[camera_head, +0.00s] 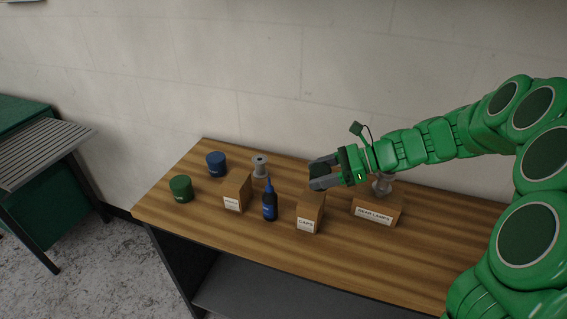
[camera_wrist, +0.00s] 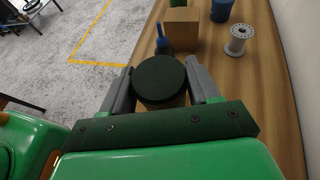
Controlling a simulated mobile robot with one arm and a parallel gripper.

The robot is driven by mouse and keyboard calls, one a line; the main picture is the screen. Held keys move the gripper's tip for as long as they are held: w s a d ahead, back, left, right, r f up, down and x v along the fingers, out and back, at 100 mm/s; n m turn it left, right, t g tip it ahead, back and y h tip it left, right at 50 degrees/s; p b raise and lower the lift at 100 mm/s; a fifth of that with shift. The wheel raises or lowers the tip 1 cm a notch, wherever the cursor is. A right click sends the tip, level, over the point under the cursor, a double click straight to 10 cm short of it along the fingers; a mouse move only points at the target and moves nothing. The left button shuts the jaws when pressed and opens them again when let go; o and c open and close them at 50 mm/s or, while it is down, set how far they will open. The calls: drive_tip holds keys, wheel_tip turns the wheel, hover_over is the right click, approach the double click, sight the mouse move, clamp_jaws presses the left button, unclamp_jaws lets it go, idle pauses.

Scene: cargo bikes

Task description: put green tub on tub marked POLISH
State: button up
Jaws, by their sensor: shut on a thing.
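My gripper (camera_head: 318,176) is shut on a dark green round tub (camera_wrist: 160,80), held between the two fingers above the wooden bench; in the head view the fingers mostly hide it. It is above or close to the brown CAPS box (camera_head: 310,213); the height gap cannot be told. Another green tub (camera_head: 181,189) stands upright at the bench's left end. A blue tub (camera_head: 216,165) stands behind it to the right. Both seem to carry small labels, too small to read, so I cannot tell which tub is marked POLISH.
On the bench (camera_head: 430,238) stand a small brown box (camera_head: 236,193), a blue-capped dark bottle (camera_head: 269,205), a grey spool (camera_head: 260,167) and a REAR LAMPS box (camera_head: 376,211) with another spool (camera_head: 382,186) at it. A wall is behind. The bench's front left is clear.

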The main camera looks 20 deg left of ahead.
drive_tip(key=s+a+r+n+g, duration=0.1)
drive_tip(key=a+r, duration=0.2)
drive_tip(key=a, duration=1)
drive_tip(key=a+r, duration=0.4)
drive_tip(key=a, duration=0.9)
hover_over(215, 157)
drive_tip(key=f, duration=0.9)
drive_tip(key=shift+s+d, duration=0.3)
drive_tip(key=shift+d, duration=0.1)
drive_tip(key=shift+w+a+f, duration=0.25)
drive_tip(key=shift+w, duration=0.05)
drive_tip(key=shift+w+a+f, duration=0.1)
drive_tip(key=shift+a+f, duration=0.05)
drive_tip(key=shift+f, duration=1.7)
drive_tip(key=o, duration=1.2)
drive_tip(key=shift+f, duration=0.1)
